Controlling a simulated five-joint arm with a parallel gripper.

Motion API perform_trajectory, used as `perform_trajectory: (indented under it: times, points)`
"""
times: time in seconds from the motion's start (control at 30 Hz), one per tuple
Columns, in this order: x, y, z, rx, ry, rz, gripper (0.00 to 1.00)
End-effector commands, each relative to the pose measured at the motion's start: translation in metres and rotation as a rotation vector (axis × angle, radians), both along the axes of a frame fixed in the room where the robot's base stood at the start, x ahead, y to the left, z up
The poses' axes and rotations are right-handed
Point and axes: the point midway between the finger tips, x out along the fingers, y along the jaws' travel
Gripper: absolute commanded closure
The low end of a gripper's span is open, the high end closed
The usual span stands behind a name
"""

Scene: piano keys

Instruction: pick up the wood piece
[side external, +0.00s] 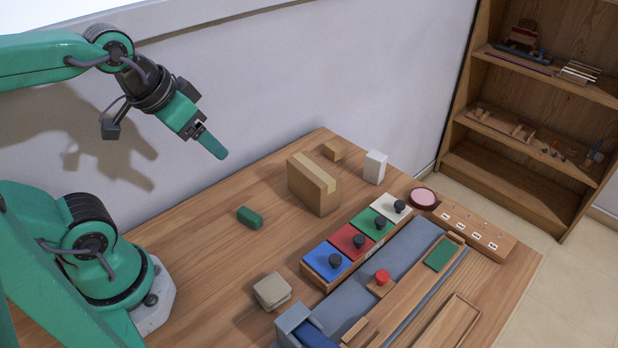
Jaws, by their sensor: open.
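A small light-brown wood piece (332,150) lies on the wooden table (190,228) near its back edge, behind a cardboard box. It looks like a small block, and its lower left part is near the box's top corner. My gripper (213,147) is high above the table at the upper left, tilted down to the right. It is open and holds nothing; the gap between its fingers is hard to see from this side. My gripper is well to the left of the wood piece and apart from everything.
The cardboard box (313,184) stands in front of the wood piece, and a white block (375,167) stands to its right. A green block (249,217) and a tan stacked piece (272,291) lie nearer. A row of coloured panels with knobs (327,261) fills the middle right. The left table is clear.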

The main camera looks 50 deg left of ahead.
Motion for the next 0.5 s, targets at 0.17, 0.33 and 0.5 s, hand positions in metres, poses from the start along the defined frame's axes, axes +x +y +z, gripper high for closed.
perform_trajectory:
  times: [0.17,0.33,0.5]
  points:
    - [0.006,0.0,0.004,0.002,0.009,-0.001,0.29]
    - [0.023,0.001,0.013,0.005,0.033,-0.004,0.29]
    - [0.051,0.003,0.024,0.01,0.067,-0.01,0.29]
